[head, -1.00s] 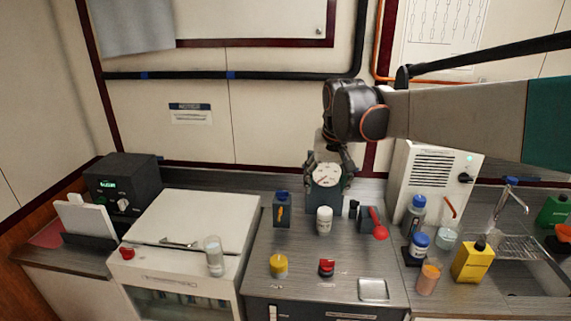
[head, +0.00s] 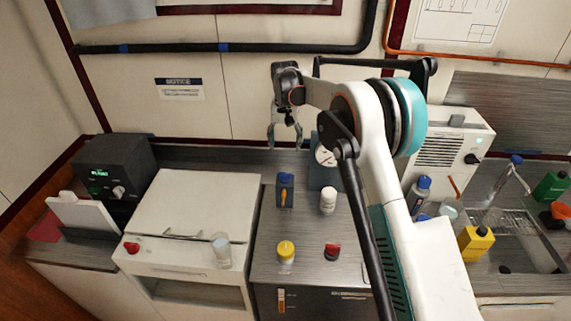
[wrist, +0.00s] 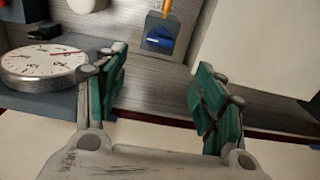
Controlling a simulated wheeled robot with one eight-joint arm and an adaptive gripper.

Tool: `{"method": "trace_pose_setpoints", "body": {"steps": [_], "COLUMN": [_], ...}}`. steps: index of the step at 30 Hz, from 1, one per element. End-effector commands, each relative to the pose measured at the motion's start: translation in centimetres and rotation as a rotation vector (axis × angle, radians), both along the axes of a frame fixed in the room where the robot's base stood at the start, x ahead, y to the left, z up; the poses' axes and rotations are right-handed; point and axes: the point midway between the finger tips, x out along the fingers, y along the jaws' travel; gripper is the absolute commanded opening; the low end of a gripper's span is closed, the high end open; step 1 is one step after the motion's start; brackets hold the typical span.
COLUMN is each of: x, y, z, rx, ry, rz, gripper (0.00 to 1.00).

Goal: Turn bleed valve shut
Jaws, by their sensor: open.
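No label marks the bleed valve. A small grey-blue block (head: 285,191) with an upright yellow-orange lever looks most like it; it stands near the back of the middle counter. In the wrist view the block (wrist: 160,34) is beyond the fingers, with its orange lever and a blue part showing. My gripper (head: 285,142) is open and empty, above and behind the block, fingers pointing down. In the wrist view my gripper's (wrist: 158,85) two green-padded fingers are wide apart with nothing between them. The block is not between them.
A round gauge (head: 325,157) with a red needle stands right of the block; it also fills the wrist view's left side (wrist: 45,65). My arm hides the counter's right part.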

Motion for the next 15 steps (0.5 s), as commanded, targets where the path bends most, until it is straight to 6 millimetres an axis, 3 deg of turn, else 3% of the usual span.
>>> {"method": "trace_pose_setpoints", "body": {"steps": [5, 15], "x": [0.0, 0.0], "y": [0.1, 0.0], "z": [-1.7, -8.1], "rx": [0.0, 0.0], "ry": [0.002, 0.001], "rz": [0.0, 0.0], "gripper": [0.63, 0.63]}}
